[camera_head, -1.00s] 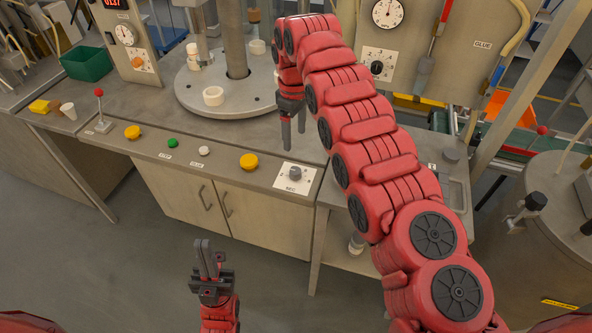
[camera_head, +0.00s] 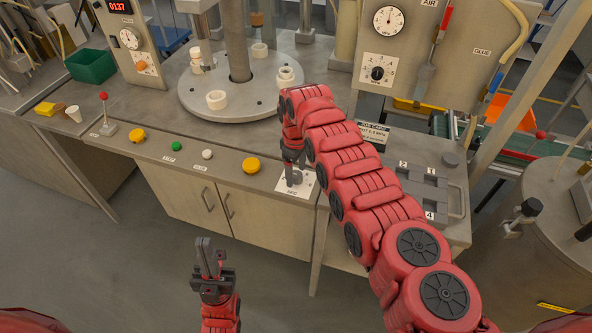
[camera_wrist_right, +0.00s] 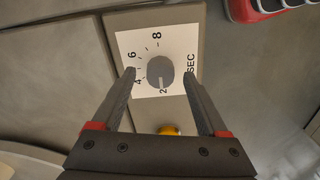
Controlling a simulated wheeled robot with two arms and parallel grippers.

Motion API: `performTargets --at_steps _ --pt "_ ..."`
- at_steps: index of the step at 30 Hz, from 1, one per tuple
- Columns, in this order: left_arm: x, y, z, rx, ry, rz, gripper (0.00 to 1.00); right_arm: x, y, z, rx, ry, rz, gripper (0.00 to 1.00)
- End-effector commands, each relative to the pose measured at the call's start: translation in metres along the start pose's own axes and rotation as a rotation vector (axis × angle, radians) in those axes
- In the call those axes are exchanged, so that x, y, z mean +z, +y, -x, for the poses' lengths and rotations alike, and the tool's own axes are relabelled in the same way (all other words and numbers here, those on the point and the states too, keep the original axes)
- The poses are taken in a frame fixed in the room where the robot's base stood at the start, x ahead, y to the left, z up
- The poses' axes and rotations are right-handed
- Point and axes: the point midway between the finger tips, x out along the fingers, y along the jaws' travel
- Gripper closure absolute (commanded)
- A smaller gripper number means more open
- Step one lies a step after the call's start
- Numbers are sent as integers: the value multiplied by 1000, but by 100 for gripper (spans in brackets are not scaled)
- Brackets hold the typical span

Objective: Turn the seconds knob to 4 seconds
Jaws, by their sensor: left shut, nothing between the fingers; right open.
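The seconds knob (camera_wrist_right: 160,72) is a grey round knob on a white dial plate (camera_wrist_right: 127,45) marked 2, 4, 6, 8 and SEC. Its pointer seems to face near the 2, though the mark is faint. In the head view the plate (camera_head: 287,189) sits at the right end of the front console, the knob mostly hidden by my right gripper (camera_head: 293,172). In the right wrist view my right gripper (camera_wrist_right: 159,75) is open, one finger on each side of the knob, with gaps visible. My left gripper (camera_head: 206,258) is shut and empty, away from the console over the floor.
Yellow buttons (camera_head: 251,165), a green button (camera_head: 174,146) and a white button (camera_head: 208,154) line the console left of the dial. A red-tipped lever (camera_head: 104,112) stands farther left. A round turntable (camera_head: 240,100) with white rings is behind. A grey numbered tray (camera_head: 456,200) lies right.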

Motion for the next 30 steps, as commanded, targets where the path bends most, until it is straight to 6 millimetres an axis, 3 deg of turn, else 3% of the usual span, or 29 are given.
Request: performTargets --at_steps 2,15,30 --pt "0 0 0 0 0 0 100 0 0 0 0 0 0 24" --pt "0 0 0 0 0 0 100 0 0 0 0 0 0 100" --pt "1 0 6 0 0 0 100 0 1 -1 1 1 -117 100"
